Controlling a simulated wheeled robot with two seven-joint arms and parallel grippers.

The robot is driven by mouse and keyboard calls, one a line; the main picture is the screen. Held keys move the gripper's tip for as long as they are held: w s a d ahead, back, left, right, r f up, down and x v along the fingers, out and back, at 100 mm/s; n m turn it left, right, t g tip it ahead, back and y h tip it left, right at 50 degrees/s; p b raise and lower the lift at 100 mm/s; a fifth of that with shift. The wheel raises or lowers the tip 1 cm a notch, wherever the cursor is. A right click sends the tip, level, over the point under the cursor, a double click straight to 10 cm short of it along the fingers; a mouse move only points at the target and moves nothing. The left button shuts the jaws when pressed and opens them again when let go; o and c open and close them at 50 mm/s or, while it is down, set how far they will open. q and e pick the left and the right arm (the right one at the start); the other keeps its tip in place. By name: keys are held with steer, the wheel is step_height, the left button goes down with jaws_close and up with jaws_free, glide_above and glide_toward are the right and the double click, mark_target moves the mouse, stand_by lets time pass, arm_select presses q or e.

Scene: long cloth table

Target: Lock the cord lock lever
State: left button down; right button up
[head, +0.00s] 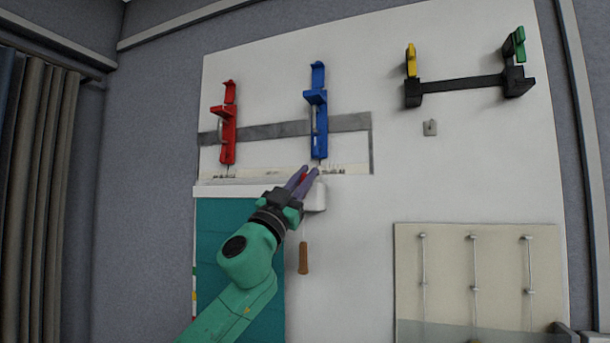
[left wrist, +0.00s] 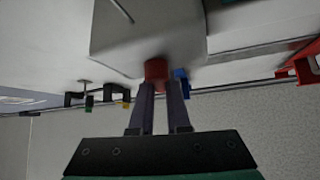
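A small red lever (left wrist: 156,70) shows at the white housing (left wrist: 135,35) in the left wrist view; I take it to be the cord lock lever. In the head view the white housing (head: 318,198) sits at the right end of the teal blind (head: 225,235). My left gripper (head: 310,172) is at the housing, its purple fingers apart, with a bit of red between them. In the left wrist view the gripper (left wrist: 160,88) has a gap between its fingers, and the lever is just at their tips. Contact cannot be told. My right gripper is not in view.
A wooden cord pull (head: 303,258) hangs below the housing. Above are a red clamp-like fixture (head: 228,130) and a blue one (head: 319,125). A black bracket (head: 460,84) and a cream panel with rods (head: 450,270) are at right.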

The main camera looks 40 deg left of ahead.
arm_select(q)
steer(key=shift+s+a+f+n+y+b, duration=0.1)
steer(key=shift+n+y+b, duration=0.2)
steer(key=shift+n+y, duration=0.55)
steer(key=shift+a+n+y+b, duration=0.1)
steer(key=shift+n+y+b, duration=0.2)
steer(key=shift+n+y, duration=0.5)
steer(key=shift+s+a+n+g+y+b, duration=0.1)
steer(key=shift+a+n+g+y+b, duration=0.1)
steer(key=shift+n+y, duration=0.65)
steer(key=shift+w+a+n+g+y+b, duration=0.1)
steer(key=shift+n+g+y+b, duration=0.05)
steer(key=shift+n+y, duration=0.7)
steer(key=shift+s+a+n+g+y+b, duration=0.1)
steer(key=shift+n+g+y+b, duration=0.1)
steer(key=shift+n+y, duration=0.65)
steer(key=shift+r, duration=0.2)
steer(key=c, duration=1.2)
jaws_free()
steer(key=shift+o, duration=0.2)
